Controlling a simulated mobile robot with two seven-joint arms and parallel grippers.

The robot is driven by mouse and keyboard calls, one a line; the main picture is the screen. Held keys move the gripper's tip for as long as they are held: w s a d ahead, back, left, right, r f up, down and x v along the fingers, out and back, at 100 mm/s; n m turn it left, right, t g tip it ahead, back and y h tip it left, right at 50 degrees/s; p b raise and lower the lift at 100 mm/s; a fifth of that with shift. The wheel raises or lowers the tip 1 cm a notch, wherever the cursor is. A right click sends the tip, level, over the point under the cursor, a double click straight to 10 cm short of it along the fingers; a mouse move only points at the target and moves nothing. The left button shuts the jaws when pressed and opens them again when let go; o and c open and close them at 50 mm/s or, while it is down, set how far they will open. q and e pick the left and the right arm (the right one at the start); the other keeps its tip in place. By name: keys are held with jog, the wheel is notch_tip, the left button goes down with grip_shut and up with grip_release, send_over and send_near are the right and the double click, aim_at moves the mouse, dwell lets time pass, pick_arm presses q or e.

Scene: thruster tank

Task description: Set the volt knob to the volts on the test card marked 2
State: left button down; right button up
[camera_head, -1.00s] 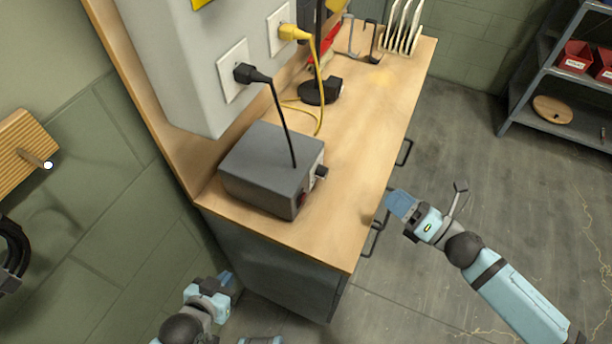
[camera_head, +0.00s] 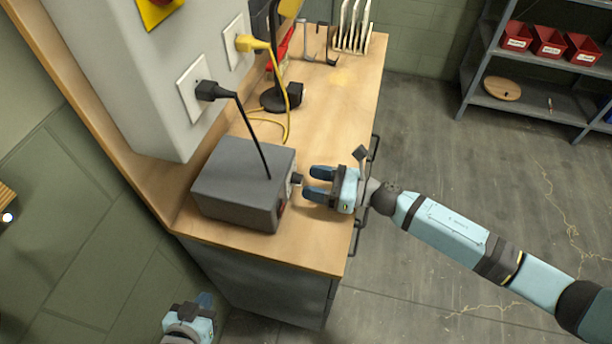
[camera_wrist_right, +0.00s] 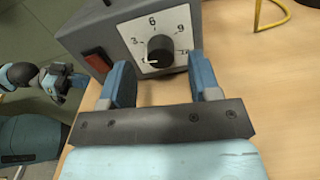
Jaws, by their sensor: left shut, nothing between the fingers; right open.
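The grey power supply box (camera_head: 240,180) sits on the bench with a black cord into its top. Its black volt knob (camera_head: 297,179) faces right. In the right wrist view the knob (camera_wrist_right: 161,50) stands on a white dial plate with 3, 6, 9 and a partly covered number at right; its white mark appears toward the lower left. My right gripper (camera_head: 314,181) is open in front of the knob; in the wrist view its fingers (camera_wrist_right: 160,66) flank the dial, not visibly touching the knob. My left gripper (camera_head: 204,300) is shut, low beside the bench. No card marked 2 is readable.
A red switch (camera_wrist_right: 98,60) is left of the dial. A black stand (camera_head: 278,97) and yellow cable (camera_head: 288,110) are behind the box. A rack of white plates (camera_head: 354,28) stands at the bench's far end. A shelf with red bins (camera_head: 548,42) is at right.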

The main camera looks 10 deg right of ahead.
jog(key=shift+x, duration=0.95)
jog(key=shift+w+a, duration=0.1)
jog(key=shift+a, duration=0.05)
jog(key=c, duration=0.9)
jog(key=shift+m, duration=0.3)
jog(key=m+p, duration=0.1)
jog(key=m, duration=0.2)
jog(key=shift+m, duration=0.4)
jog(key=shift+w+m, duration=0.1)
jog(key=shift+m, duration=1.1)
